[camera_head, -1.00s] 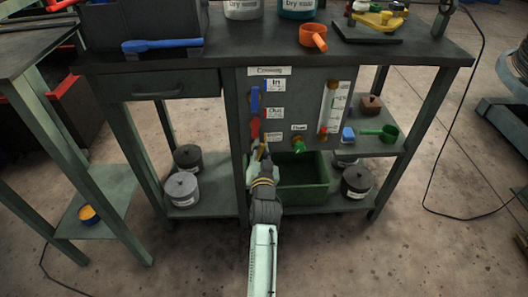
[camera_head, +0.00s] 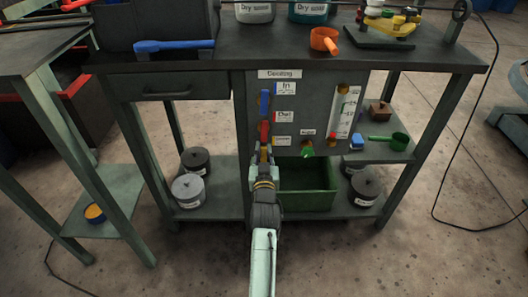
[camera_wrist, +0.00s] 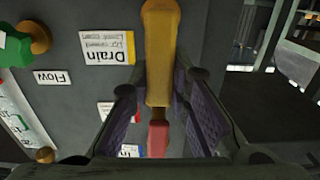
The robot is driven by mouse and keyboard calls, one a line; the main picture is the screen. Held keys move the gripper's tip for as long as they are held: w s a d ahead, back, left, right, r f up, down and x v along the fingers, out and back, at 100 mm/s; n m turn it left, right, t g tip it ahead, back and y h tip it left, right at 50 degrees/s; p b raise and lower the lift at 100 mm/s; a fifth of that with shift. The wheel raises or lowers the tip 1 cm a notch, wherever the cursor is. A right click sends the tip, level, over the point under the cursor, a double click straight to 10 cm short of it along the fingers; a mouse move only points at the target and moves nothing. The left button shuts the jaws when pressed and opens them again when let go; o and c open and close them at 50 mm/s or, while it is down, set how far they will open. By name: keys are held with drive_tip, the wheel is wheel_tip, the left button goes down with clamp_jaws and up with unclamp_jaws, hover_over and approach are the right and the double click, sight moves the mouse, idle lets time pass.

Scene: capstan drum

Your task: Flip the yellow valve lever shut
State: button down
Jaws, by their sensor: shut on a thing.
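The yellow valve lever (camera_wrist: 160,55) runs lengthwise between my fingers in the wrist view, beside the Drain label (camera_wrist: 106,46). My gripper (camera_wrist: 160,88) is shut on it, with one finger on each side. In the head view my gripper (camera_head: 264,160) is at the panel's lower left, below the red lever (camera_head: 264,131). There it hides most of the yellow lever, so its exact angle is hard to tell. The red lever also shows in the wrist view (camera_wrist: 157,138), in line with the yellow one.
A blue lever (camera_head: 265,103) is above the red one. A green valve knob (camera_head: 307,148) is to the right, beside the sight tube (camera_head: 343,112). A green bin (camera_head: 306,199) stands below the panel. The bench top (camera_head: 210,58) overhangs above.

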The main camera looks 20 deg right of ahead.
drive_tip(key=shift+r, duration=0.1)
drive_tip(key=c, duration=1.5)
unclamp_jaws()
drive_tip(key=v, duration=0.7)
drive_tip(key=shift+s+a, duration=0.1)
drive_tip(key=shift+s, duration=0.15)
